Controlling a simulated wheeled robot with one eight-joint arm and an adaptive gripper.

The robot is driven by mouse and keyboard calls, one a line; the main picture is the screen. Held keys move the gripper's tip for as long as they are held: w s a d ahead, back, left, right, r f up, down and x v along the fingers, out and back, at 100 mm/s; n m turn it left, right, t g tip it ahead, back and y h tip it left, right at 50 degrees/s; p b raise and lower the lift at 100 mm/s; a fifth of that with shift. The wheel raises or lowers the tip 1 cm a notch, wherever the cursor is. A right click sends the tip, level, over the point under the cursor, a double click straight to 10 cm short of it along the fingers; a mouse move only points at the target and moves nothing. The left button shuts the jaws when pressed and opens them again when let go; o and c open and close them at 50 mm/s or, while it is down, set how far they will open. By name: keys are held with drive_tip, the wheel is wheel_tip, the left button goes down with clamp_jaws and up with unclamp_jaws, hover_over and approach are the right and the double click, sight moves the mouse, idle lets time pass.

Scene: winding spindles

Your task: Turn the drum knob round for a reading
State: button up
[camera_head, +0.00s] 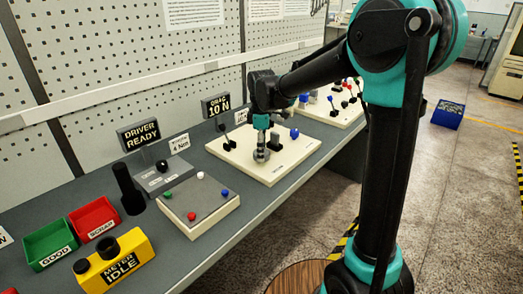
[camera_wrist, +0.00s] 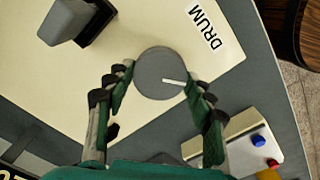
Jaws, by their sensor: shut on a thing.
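The drum knob (camera_wrist: 160,72) is a round grey disc with a white pointer line on top, beside a label (camera_wrist: 207,28) reading DRUM. In the wrist view the line points to the right and slightly down. My gripper (camera_wrist: 161,80) has one finger on each side of the knob and is shut on it. In the head view my gripper (camera_head: 262,150) reaches down onto the cream board (camera_head: 289,162), and the grey knob (camera_head: 261,155) shows below the fingers. A sign (camera_head: 216,106) behind the board reads DRAG 10 N.
A DRIVER READY sign (camera_head: 139,135), a grey plate with coloured pegs (camera_head: 200,204), a green GOOD bin (camera_head: 49,244), a red SCRAP bin (camera_head: 94,218) and a yellow METER IDLE box (camera_head: 117,262) stand left of the board. A grey block (camera_wrist: 76,20) rises near the knob.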

drive_tip(key=m, duration=1.4)
drive_tip(key=shift+m, duration=0.3)
drive_tip(key=m, duration=0.3)
drive_tip(key=shift+m, duration=0.3)
drive_tip(key=m, duration=0.3)
drive_tip(key=shift+m, duration=0.4)
drive_tip(key=m, duration=0.3)
drive_tip(key=shift+m, duration=2.1)
